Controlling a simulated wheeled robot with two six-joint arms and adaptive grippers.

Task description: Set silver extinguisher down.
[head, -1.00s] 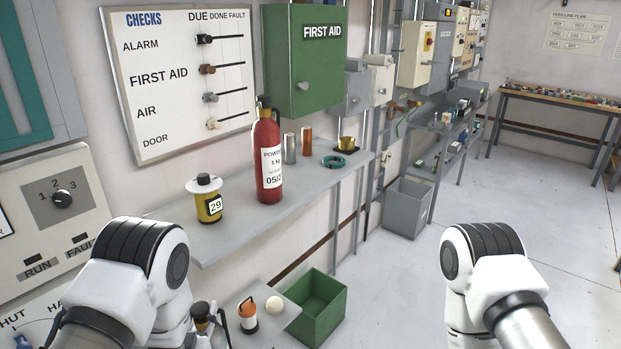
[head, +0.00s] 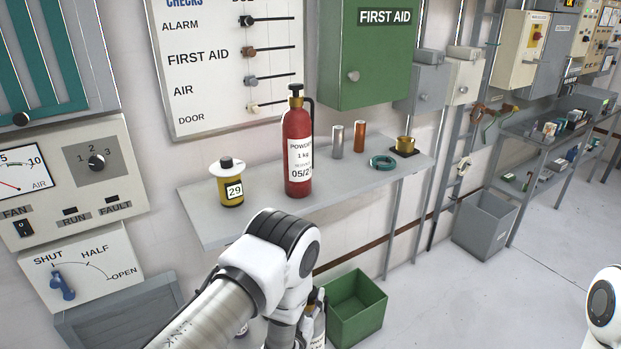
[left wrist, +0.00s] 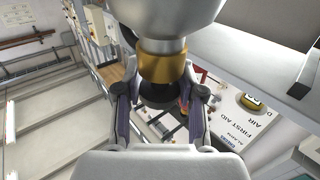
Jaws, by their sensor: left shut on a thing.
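The silver extinguisher (head: 319,332) shows in part in the head view, low and just left of the green bin, mostly hidden behind my left arm. In the left wrist view its silver body (left wrist: 165,12) fills the top middle, with a brass collar (left wrist: 163,66) and a dark valve head below. My left gripper (left wrist: 160,104) is shut on it at the collar and valve, one finger on each side. What is under its base is hidden. My right gripper is out of view; only part of that arm shows at the right edge.
A grey wall shelf (head: 215,222) holds a red extinguisher (head: 298,158), a yellow canister (head: 230,190), two small cylinders, a green coil (head: 383,162) and a brass piece (head: 404,145). The green bin (head: 357,312) and a grey bin (head: 484,225) stand below. Bare shelf shows between items.

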